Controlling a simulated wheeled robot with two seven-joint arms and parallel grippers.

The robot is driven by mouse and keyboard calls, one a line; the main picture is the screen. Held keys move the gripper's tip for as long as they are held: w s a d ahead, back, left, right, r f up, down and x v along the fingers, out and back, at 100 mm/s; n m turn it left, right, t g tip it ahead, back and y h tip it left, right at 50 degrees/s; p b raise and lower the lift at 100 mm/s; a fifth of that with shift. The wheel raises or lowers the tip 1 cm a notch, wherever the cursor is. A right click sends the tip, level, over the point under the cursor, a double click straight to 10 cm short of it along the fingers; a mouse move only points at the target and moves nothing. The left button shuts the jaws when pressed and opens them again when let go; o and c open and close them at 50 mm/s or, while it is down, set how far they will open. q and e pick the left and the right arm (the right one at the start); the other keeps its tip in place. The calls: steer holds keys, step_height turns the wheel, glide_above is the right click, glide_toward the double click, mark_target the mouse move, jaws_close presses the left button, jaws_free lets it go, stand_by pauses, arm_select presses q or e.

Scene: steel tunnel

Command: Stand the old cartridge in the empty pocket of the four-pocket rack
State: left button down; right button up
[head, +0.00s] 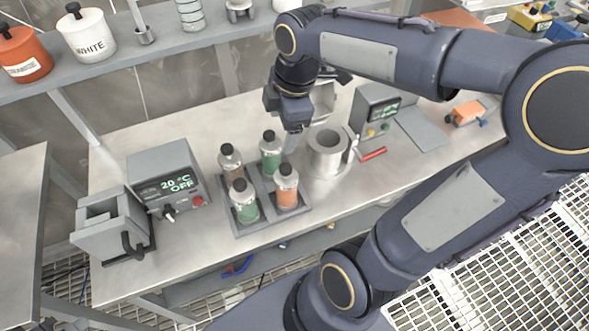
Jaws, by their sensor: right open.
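The grey rack (245,229) stands on the steel bench. No empty pocket shows, and I cannot tell which cartridge is the old one. My right gripper (292,141) is open, pointing down just right of the back right green cartridge; whether it touches is unclear. My left gripper is not in view.
A hollow metal cylinder (326,165) stands close right of the rack, with a red-handled item (373,153) beside it. A control box reading 20 °C OFF (168,182) and a grey slotted block (112,228) are left. A second display box (374,112) stands behind right.

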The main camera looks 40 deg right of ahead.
steer(key=s+a+f+m+t+y, duration=0.1)
steer(key=s+a+m, duration=0.1)
steer(key=s+m, duration=0.4)
steer(key=s+a+f+m+t+y, duration=0.1)
steer(key=s+a+m+t, duration=0.1)
steer(key=s+m, duration=0.4)
steer(key=a+m, duration=0.1)
steer(key=m, duration=0.3)
steer(key=shift+s+a+f+t+y, duration=0.15)
steer(key=shift+s+f+t+y, duration=0.15)
steer(key=shift+f+y, duration=0.1)
